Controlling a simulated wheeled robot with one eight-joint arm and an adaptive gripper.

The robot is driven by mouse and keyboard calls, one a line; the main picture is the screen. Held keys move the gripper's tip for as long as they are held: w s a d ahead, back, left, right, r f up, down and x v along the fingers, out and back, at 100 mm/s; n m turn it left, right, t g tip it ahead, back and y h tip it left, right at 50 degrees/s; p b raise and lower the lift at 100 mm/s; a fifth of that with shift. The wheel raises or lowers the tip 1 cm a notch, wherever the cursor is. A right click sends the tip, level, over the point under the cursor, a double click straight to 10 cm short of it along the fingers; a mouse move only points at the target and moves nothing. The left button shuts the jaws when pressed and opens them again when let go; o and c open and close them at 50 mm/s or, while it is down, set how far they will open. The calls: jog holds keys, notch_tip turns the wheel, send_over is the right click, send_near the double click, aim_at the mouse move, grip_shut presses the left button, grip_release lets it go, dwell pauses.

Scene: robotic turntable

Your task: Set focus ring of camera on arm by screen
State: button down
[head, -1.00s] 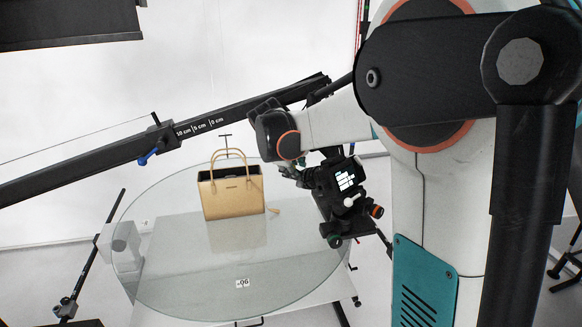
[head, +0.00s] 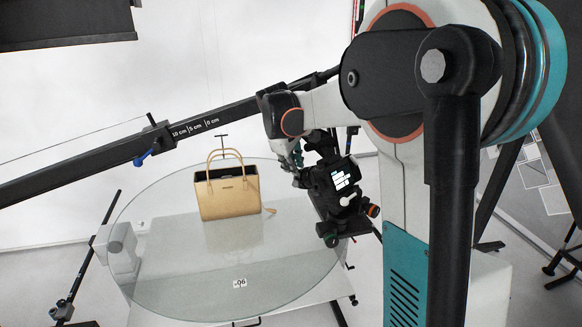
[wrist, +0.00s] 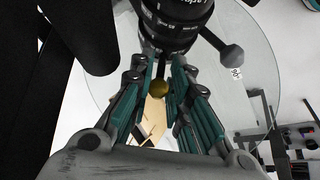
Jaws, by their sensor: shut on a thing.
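The black camera (head: 326,196) is mounted at the right edge of the glass turntable, its lit screen (head: 343,178) facing me. Its black lens (wrist: 180,22) fills the top of the wrist view. A short lever with a brass-coloured knob (wrist: 159,88) hangs from the lens ring between my fingers. A second lever with a grey ball (wrist: 232,54) sticks out to the right. My gripper (wrist: 157,68), with teal fingers, is shut on the brass-knobbed lever; exact contact is hard to see. In the head view my gripper (head: 297,162) is beside the lens, partly hidden.
A tan handbag (head: 228,197) stands on the round glass turntable (head: 165,285). A long black boom (head: 95,160) with a centimetre scale crosses behind it. A lamp bar (head: 60,22) hangs at top left. A stand (head: 85,250) is at left.

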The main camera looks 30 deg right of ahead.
jog(key=c, duration=1.7)
grip_release()
jog(key=v, duration=1.2)
jog(key=shift+r, duration=0.1)
jog(key=shift+d, duration=0.1)
